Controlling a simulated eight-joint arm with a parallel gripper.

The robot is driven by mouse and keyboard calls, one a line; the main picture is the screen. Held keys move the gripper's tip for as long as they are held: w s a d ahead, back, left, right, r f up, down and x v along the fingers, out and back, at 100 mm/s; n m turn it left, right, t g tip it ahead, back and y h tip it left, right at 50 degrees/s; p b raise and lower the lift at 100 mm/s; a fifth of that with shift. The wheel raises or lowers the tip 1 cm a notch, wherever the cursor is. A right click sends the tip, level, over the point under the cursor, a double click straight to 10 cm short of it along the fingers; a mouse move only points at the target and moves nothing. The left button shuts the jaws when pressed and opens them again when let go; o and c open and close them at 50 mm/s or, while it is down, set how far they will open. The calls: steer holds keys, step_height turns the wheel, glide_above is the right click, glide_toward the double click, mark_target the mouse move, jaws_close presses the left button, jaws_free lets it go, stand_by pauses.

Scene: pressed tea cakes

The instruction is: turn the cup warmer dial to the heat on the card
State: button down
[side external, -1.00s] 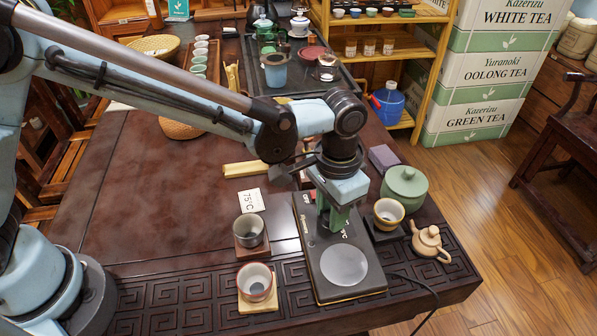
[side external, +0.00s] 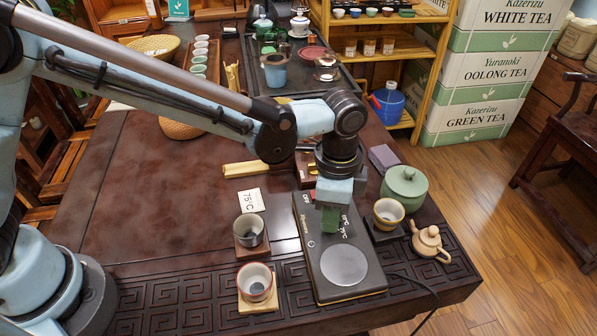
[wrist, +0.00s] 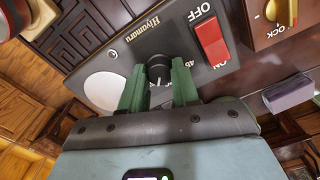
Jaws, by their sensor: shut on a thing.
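The black cup warmer (side external: 330,283) lies on the table with a round grey plate (side external: 344,265). In the wrist view its face (wrist: 130,50) carries a red OFF/ON switch (wrist: 211,40) and a black dial (wrist: 158,66). My gripper (wrist: 158,78), with green fingers, is shut on the dial, one finger on each side. A white mark shows on the dial's near side; most heat labels are hidden or cut off. In the side view my gripper (side external: 331,218) hides the dial. The white card (side external: 251,200) reads 75°C.
Left of the warmer, a grey cup (side external: 249,229) and a red-rimmed cup (side external: 256,281) stand on coasters. The table's left middle is clear.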

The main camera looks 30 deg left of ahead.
steer(key=shift+m, duration=1.9)
steer(key=c, duration=0.8)
jaws_free()
step_height(320, 180, up, 12)
steer(key=shift+r, duration=0.1)
